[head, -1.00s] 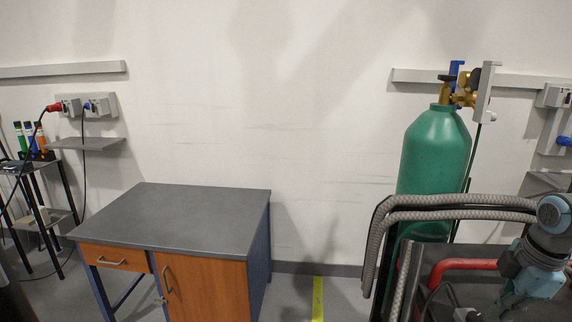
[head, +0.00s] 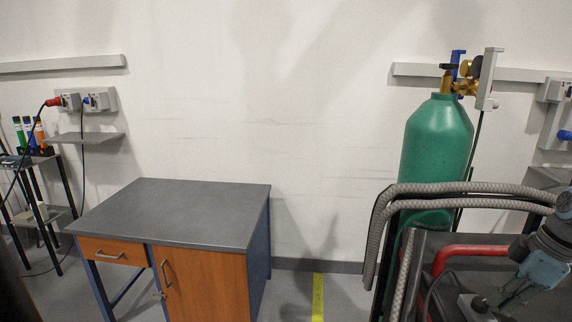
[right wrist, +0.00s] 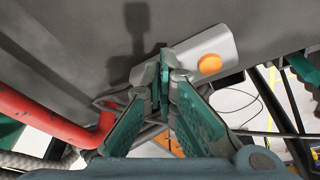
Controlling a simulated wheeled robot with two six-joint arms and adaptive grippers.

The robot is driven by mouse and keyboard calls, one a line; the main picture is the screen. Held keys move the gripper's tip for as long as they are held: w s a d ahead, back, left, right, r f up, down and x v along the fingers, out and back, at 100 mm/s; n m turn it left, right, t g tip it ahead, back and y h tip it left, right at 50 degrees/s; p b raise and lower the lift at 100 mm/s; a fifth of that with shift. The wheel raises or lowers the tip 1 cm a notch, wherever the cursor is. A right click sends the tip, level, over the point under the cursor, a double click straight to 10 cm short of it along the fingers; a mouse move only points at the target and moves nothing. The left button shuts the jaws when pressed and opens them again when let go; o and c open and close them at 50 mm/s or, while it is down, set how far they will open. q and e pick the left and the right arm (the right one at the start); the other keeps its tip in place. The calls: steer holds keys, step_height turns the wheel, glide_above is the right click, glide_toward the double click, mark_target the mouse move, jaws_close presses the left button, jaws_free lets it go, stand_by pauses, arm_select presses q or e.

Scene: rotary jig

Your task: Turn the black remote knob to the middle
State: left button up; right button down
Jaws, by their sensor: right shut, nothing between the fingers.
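My right gripper (right wrist: 165,78) is shut and empty, its fingertips together above a dark surface in the right wrist view. A light grey box (right wrist: 215,45) with an orange round button (right wrist: 209,64) lies just beyond the fingertips. In the head view my right gripper (head: 500,298) is at the lower right, beside a small grey box (head: 466,303). I cannot make out the black knob clearly; the fingers may hide it. I cannot tell whether the fingers touch the box. My left gripper is not in view.
A red bent tube (head: 470,251) and grey ribbed hoses (head: 455,188) run close to my right arm. A green gas cylinder (head: 436,150) stands behind. A grey-topped cabinet (head: 180,210) stands to the left, its top clear.

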steer(key=shift+f, duration=0.2)
stand_by(0.3)
steer(key=shift+a, duration=0.5)
stand_by(0.4)
steer(key=shift+s+a+b, duration=0.25)
steer(key=shift+a+b, duration=0.05)
stand_by(0.5)
steer(key=shift+s, duration=0.15)
steer(key=shift+d+r, duration=0.1)
steer(key=shift+d, duration=0.05)
steer(key=p+v, duration=0.1)
steer(key=v, duration=0.1)
steer(key=p+v, duration=0.2)
steer(key=w+a+p+v, duration=0.1)
steer(key=v, duration=0.1)
steer(key=shift+s+r+p, duration=0.1)
steer(key=shift+p, duration=0.2)
steer(key=shift+d, duration=0.15)
